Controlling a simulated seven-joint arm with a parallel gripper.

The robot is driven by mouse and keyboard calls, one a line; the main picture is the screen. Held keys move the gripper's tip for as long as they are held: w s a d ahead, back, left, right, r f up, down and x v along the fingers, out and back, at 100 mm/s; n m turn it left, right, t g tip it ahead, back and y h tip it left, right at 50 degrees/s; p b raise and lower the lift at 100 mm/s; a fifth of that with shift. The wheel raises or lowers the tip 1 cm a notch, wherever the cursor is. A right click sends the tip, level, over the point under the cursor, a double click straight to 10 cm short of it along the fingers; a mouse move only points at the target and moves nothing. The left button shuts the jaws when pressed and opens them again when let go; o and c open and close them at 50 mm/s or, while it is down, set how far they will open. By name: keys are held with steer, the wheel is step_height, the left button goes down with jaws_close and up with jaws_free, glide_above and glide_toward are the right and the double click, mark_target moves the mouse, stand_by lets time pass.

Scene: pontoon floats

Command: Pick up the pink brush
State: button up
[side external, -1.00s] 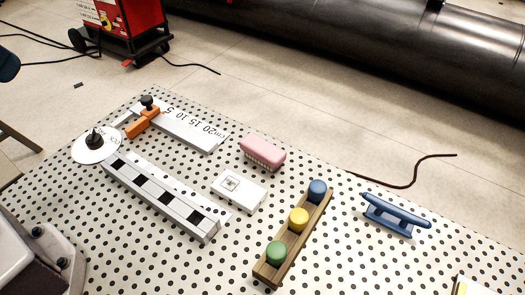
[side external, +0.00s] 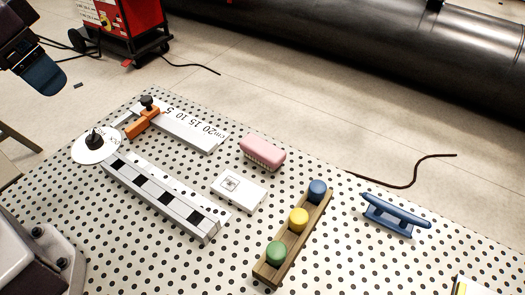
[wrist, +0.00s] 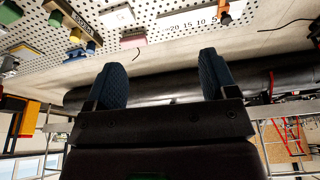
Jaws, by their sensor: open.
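The pink brush (side external: 263,151) lies on the perforated table near its far edge, with its pale bristles facing down and toward the camera. It also shows in the wrist view (wrist: 133,40) at the top, beyond my fingers. My gripper (wrist: 166,78) is open and empty in the wrist view, its two blue padded fingers apart. In the side view only one blue finger (side external: 42,75) shows clearly at the upper left, high and well away from the brush; the rest is cut off by the frame.
Near the brush are a white block (side external: 239,190), a ruler block (side external: 185,128) with an orange clamp (side external: 143,122), a checkered bar (side external: 160,198), a wooden tray (side external: 269,272) with coloured knobs, and a blue cleat (side external: 395,214). A white disc (side external: 92,152) sits left.

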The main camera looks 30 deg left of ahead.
steer(key=w+d+f+n+g, duration=0.1)
steer(key=w+d+f+g, duration=0.2)
steer(key=w, duration=0.6)
steer(key=n, duration=1.7)
glide_above(263, 146)
step_height(263, 146, down, 15)
step_height(263, 146, down, 12)
steer(key=shift+f, duration=0.2)
steer(key=c, duration=1)
